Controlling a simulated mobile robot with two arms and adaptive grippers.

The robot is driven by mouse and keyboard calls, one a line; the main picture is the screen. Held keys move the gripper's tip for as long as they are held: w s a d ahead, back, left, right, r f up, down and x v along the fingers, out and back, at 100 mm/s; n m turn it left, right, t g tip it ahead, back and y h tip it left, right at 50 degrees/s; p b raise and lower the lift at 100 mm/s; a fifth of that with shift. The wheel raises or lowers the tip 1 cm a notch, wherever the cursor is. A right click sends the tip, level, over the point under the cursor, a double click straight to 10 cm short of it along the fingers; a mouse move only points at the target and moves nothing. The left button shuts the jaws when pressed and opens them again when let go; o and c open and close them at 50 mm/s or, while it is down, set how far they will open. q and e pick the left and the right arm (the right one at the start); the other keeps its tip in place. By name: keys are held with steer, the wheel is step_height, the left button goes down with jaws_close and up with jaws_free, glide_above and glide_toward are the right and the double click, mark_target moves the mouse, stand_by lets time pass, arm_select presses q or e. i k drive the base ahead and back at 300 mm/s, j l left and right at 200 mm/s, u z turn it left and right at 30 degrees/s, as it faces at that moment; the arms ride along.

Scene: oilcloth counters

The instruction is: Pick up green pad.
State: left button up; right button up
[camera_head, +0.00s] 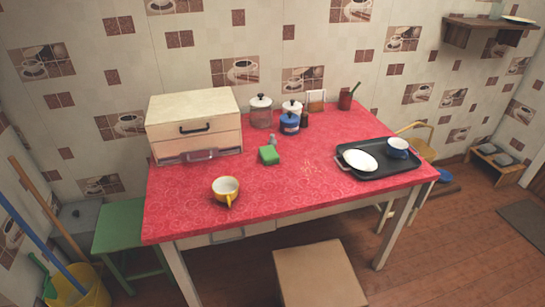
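The green pad (269,155) is a small block lying on the red patterned oilcloth of the table (300,185), a little left of the middle. It stands clear, with a small grey object (272,140) just behind it. Neither of my grippers is in the head view.
A yellow cup (226,189) is near the front edge. Jars and a blue pot (289,124) stand behind. A black tray (378,172) holds a white plate and a cup at right.

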mark_target(268, 154)
steer(key=i+j, duration=0.1)
steer(key=j, duration=0.15)
steer(key=i+j, duration=0.1)
steer(key=j, duration=0.15)
steer(key=i+j+z, duration=0.15)
steer(key=j+z, duration=0.25)
steer(key=j, duration=0.15)
steer(key=i+j+z, duration=0.1)
steer(key=j+z, duration=0.3)
steer(key=j, duration=0.2)
